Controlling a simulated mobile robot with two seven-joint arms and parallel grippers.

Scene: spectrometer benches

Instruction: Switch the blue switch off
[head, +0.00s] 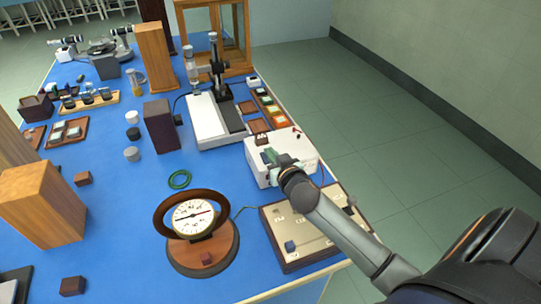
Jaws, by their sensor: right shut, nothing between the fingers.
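A small blue block (290,246), which looks like the blue switch, sits on the beige-topped board (298,256) at the near right edge of the blue bench. I cannot tell its on or off position at this size. My right gripper (271,157) is shut and empty, over the white box (256,175) just beyond the board. Its fingers look greenish, and I cannot tell whether they touch the box. My right forearm crosses above the board and hides part of it. My left gripper is not in view.
A round dial gauge (194,217) on a wooden base stands left of the board. A white instrument with a black column (216,124) stands behind the white box. Wooden blocks (42,205) stand at left. Green floor lies clear to the right.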

